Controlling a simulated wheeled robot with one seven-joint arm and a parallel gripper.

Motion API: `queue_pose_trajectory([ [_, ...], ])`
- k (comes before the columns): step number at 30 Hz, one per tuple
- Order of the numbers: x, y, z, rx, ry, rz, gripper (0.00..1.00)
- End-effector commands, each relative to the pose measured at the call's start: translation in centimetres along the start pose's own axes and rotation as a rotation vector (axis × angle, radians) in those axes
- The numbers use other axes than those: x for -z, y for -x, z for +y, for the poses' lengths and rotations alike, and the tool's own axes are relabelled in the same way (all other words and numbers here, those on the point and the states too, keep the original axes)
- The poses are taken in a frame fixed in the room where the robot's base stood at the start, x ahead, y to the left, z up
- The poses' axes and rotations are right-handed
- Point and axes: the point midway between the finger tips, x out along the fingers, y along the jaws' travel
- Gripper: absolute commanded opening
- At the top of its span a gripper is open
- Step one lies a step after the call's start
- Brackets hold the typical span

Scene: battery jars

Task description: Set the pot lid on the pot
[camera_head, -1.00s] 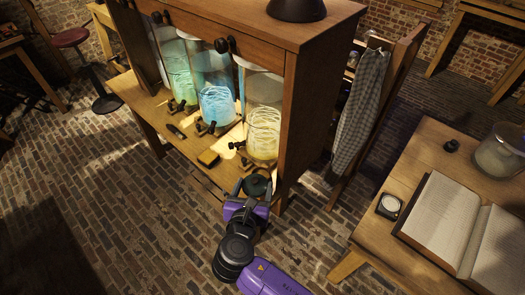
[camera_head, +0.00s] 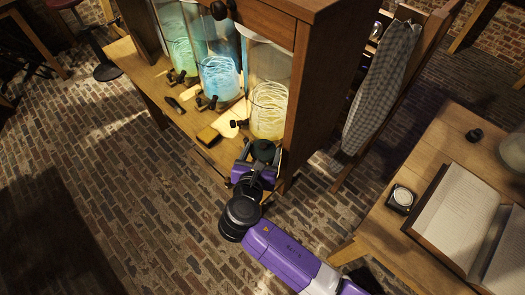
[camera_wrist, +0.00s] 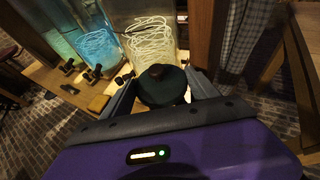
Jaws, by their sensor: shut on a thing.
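My gripper (camera_head: 260,155) is shut on a dark green round piece with a brown knob on top, which looks like the pot lid (camera_wrist: 160,92). In the wrist view the two fingers clasp it from left and right. In the head view the lid (camera_head: 264,150) is at the front right end of the wooden shelf, just in front of the jar with yellow liquid. I cannot tell whether it is above the shelf or touching it. I cannot make out a pot in either view; the lid and gripper may hide it.
Jars with yellow (camera_head: 268,112), blue (camera_head: 217,75) and green liquid stand along the shelf (camera_head: 140,72), with dark taps in front. A small yellowish block (camera_head: 208,136) lies left of my gripper. A cabinet post (camera_head: 300,100) rises close on the right. A table with an open book (camera_head: 468,215) stands at right.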

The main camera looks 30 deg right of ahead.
Motion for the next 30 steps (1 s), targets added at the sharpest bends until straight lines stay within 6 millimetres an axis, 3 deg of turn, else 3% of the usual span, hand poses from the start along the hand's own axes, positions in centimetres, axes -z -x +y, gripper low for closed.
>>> queue_pose_trajectory([
  [1, 1.0, -0.4, 0.0, 0.000, 0.000, 0.000, 0.28],
  [9, 2.8, -1.2, 0.0, 0.000, 0.000, 0.000, 0.28],
  [30, 2.9, -1.2, 0.0, 0.000, 0.000, -0.001, 0.28],
])
